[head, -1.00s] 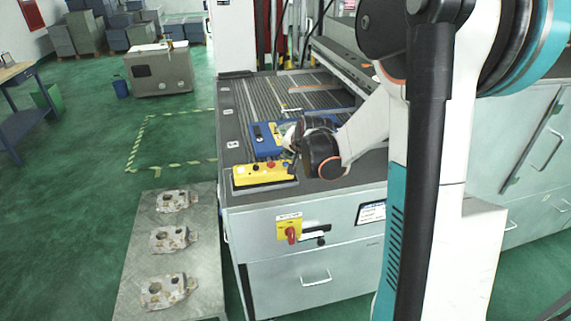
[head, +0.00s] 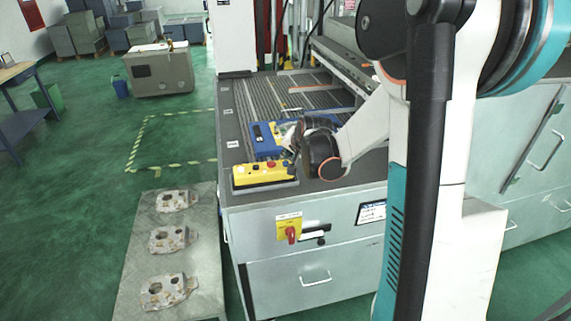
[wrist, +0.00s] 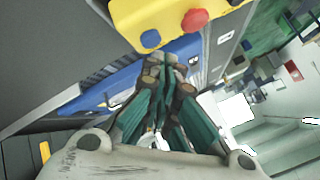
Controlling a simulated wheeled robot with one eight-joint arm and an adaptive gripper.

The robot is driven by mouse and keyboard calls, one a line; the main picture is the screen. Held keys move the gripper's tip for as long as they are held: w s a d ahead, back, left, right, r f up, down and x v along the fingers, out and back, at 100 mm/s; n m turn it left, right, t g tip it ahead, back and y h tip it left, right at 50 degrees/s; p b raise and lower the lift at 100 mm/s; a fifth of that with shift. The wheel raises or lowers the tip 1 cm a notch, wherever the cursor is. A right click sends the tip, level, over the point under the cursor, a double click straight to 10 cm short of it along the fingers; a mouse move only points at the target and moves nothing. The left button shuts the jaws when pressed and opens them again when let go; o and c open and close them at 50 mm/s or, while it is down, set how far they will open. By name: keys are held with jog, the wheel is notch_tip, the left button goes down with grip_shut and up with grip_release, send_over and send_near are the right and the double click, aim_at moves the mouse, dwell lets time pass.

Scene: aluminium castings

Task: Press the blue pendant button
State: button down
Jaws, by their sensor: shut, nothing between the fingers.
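The yellow pendant (head: 248,176) lies on the near left corner of the grey machine bed. It also shows at the top of the wrist view (wrist: 130,12). The blue button (wrist: 150,39) is at the end of the pendant nearest my gripper, with a red button (wrist: 194,20) beside it. My gripper (wrist: 168,60) is shut and empty, its fingertips close to the blue button. I cannot tell whether they touch it. In the head view my gripper (head: 292,160) is at the pendant's right end, and the blue button is not clear there.
A blue tray-like object (head: 262,141) lies on the bed just behind the pendant. A red rotary switch (head: 291,234) is on the cabinet front. Several castings (head: 172,239) lie on a low grey table (head: 140,270) to the left. Open green floor lies beyond.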

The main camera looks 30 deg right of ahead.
aim_at(288, 162)
jog(key=shift+f, duration=0.3)
jog(key=shift+f+b, duration=0.4)
jog(key=shift+b, duration=0.2)
dwell(0.5)
jog(key=shift+r, duration=0.1)
jog(key=shift+r+p, duration=0.55)
jog(key=shift+r, duration=0.2)
jog(key=shift+r+p, duration=1.7)
jog(key=shift+r, duration=0.85)
